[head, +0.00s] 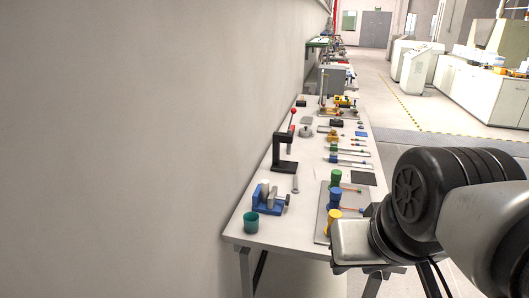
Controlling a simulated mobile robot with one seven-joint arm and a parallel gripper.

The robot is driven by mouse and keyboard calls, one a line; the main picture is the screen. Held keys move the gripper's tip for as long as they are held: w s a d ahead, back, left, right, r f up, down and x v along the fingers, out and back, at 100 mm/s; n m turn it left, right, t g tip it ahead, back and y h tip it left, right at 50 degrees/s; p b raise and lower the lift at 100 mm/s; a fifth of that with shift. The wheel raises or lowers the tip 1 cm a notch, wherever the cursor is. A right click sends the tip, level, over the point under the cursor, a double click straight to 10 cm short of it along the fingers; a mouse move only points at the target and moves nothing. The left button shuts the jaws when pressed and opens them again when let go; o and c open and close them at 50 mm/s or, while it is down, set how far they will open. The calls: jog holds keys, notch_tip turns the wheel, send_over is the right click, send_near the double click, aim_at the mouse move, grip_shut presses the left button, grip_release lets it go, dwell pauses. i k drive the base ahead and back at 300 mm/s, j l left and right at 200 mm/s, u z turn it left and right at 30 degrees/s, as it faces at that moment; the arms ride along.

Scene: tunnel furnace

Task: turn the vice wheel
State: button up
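A small blue vice (265,199) with pale grey jaws stands at the near left end of the long workbench. A dark grey wheel or handle (285,200) sticks out from its right side; its details are too small to tell. My arm comes in from the right and covers the bench's near right corner. Its silver wrist part shows right of the vice, clearly apart from it. I cannot see my gripper's fingers.
A teal cup (251,222) stands just in front of the vice. A black press (287,150) with a red knob stands behind it. Green, blue and yellow pieces on a grey plate (322,215) are to the right. A wall (140,150) borders the bench's left side.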

aim_at(288, 198)
jog(key=l+u, duration=0.1)
jog(key=u, duration=1.55)
jog(key=k+l, duration=0.1)
jog(key=l, duration=0.5)
jog(key=l+u, duration=0.15)
jog(key=l, duration=0.5)
jog(key=k, duration=0.05)
